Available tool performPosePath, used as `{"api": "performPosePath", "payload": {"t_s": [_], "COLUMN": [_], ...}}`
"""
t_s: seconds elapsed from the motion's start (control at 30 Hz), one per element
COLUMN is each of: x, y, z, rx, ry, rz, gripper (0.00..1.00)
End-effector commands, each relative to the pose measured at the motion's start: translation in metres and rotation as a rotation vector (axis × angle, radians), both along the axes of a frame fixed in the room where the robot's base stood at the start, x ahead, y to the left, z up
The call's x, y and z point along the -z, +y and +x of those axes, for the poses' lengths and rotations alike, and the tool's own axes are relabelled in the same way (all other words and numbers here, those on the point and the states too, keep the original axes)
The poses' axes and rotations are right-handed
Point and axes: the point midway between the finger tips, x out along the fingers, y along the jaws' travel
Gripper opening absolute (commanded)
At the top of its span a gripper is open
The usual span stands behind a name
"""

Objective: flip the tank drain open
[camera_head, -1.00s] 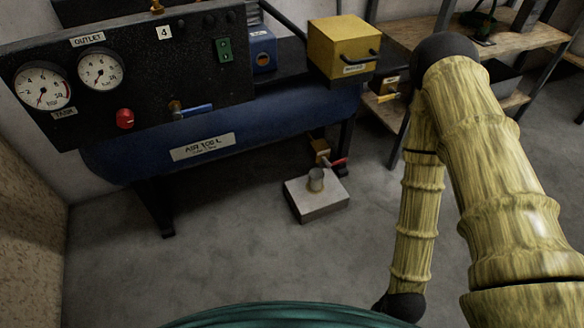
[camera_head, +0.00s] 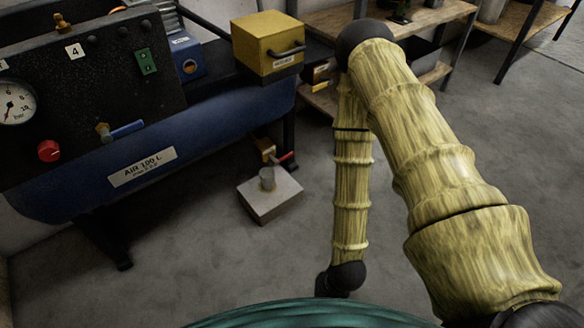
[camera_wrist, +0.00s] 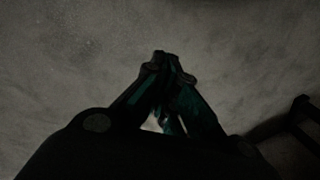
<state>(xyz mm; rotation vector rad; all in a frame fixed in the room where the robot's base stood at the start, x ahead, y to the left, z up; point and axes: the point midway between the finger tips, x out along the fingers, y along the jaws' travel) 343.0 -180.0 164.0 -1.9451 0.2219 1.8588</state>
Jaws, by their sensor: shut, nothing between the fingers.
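The tank drain (camera_head: 267,153) is a small brass valve with a red lever (camera_head: 286,156), low under the right end of the blue air tank (camera_head: 150,160). It sits above a metal cup standing on a pale square block (camera_head: 272,196) on the floor. How the lever stands relative to the valve is too small to tell for sure; it points to the right. My gripper (camera_wrist: 166,58) shows in the wrist view, shut and empty, its fingertips together over bare grey floor. In the head view my arm hangs to the right of the drain, apart from it; the gripper is not visible there.
A black panel carries a gauge (camera_head: 14,103), a red knob (camera_head: 49,151) and a blue-handled valve (camera_head: 125,130). A yellow box (camera_head: 267,47) sits above the tank's right end. Wooden shelves (camera_head: 330,22) stand behind. Dark tank legs (camera_head: 103,240) flank the block. Floor before it is clear.

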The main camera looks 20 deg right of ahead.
Motion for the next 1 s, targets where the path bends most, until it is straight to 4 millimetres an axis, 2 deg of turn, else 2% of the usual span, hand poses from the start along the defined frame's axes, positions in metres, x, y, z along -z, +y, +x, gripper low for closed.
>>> {"api": "performPosePath", "payload": {"t_s": [0.1,0.3,0.53,0.77,1.0], "x": [0.01,0.011,0.001,-0.021,-0.052], "y": [0.021,0.045,0.051,0.03,-0.02], "z": [0.028,0.081,0.151,0.224,0.294], "rx": [0.22,0.578,0.974,1.336,1.656], "ry": [-0.018,-0.03,-0.019,0.014,0.07], "rz": [0.115,0.316,0.569,0.851,1.172], "gripper": [0.0,0.0,0.0,0.0,0.0]}}
